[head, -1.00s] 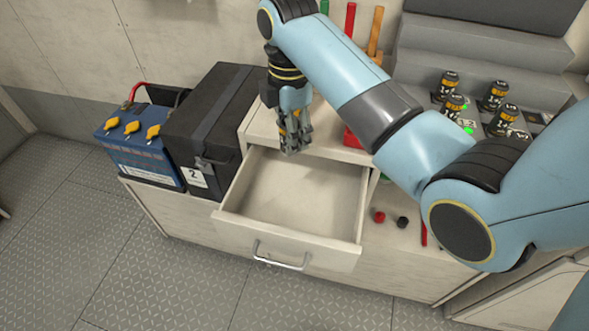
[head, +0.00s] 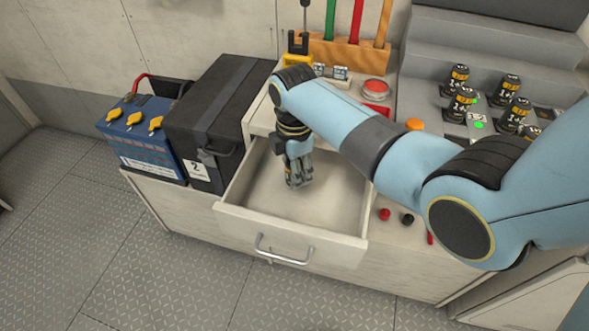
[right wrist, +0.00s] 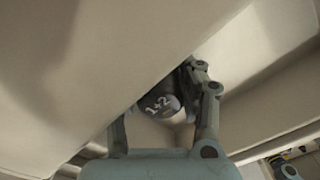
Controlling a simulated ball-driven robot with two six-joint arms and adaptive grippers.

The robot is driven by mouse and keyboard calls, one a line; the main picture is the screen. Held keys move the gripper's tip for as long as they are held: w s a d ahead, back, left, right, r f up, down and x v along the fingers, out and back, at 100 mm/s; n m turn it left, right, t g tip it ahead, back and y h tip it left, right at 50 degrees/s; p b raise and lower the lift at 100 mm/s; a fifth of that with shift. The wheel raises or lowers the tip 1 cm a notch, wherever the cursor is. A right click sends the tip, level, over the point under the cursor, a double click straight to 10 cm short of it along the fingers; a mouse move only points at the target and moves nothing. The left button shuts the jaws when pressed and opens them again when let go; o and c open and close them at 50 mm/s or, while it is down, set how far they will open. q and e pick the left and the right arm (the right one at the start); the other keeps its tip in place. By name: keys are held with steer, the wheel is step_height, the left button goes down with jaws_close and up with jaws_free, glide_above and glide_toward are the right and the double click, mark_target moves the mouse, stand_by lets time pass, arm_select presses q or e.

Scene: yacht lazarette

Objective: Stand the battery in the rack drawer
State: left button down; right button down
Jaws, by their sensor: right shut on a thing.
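My right gripper (head: 299,181) points down inside the open drawer (head: 322,243), near its back, with fingers shut. The visible drawer floor is bare. My left gripper is not in view.
A black box marked 2 (head: 200,128) and a blue battery with yellow caps (head: 140,140) stand left of the drawer. Several dark cylinders stand on the grey panel (head: 440,118) at right. Red and black knobs (head: 384,214) sit right of the drawer.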

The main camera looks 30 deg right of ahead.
steer(key=c, duration=1.1)
jaws_free()
steer(key=shift+f, duration=0.1)
step_height(320, 180, up, 12)
steer(key=shift+r+p, duration=0.15)
steer(key=shift+p, duration=0.8)
